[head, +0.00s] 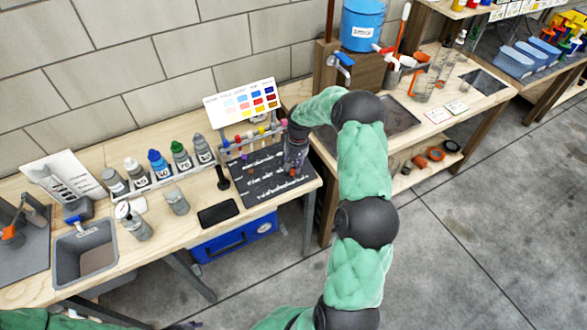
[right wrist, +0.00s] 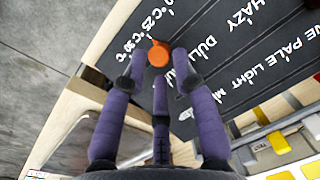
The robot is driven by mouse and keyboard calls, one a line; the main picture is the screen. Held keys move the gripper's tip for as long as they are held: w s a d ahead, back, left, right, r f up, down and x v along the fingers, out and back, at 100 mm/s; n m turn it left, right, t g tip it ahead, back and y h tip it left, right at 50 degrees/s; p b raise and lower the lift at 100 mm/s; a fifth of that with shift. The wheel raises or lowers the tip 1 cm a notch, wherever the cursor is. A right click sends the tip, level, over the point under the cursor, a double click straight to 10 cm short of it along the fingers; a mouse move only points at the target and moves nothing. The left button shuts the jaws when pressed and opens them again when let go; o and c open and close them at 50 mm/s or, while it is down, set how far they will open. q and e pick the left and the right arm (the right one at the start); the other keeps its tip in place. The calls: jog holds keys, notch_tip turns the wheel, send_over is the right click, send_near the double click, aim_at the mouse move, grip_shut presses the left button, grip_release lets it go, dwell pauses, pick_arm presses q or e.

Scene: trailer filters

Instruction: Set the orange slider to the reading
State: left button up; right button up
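The orange slider (right wrist: 158,55) is a small round knob on a black board (head: 265,190) with white lettering. The board lies on the bench at the right end in the head view. My right gripper (right wrist: 160,62) is over the board, with its purple fingers spread on both sides of the orange knob. Narrow gaps show between the knob and the fingertips, so it looks open. In the head view the orange knob (head: 293,172) shows beside the right gripper (head: 294,166). Only a dark bit of my left gripper (head: 185,326) shows at the bottom edge.
A rack of coloured tubes (head: 253,138) stands behind the board, with a colour chart (head: 243,103) behind it. A black phone-like slab (head: 218,213), several bottles (head: 160,165) and a grey basin (head: 84,250) are to the left. A blue case (head: 235,238) is under the bench.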

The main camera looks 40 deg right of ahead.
notch_tip(320, 180, up, 10)
jog(key=shift+s+d, duration=0.25)
jog(key=shift+d, duration=0.1)
jog(key=shift+f, duration=0.15)
dwell(0.4)
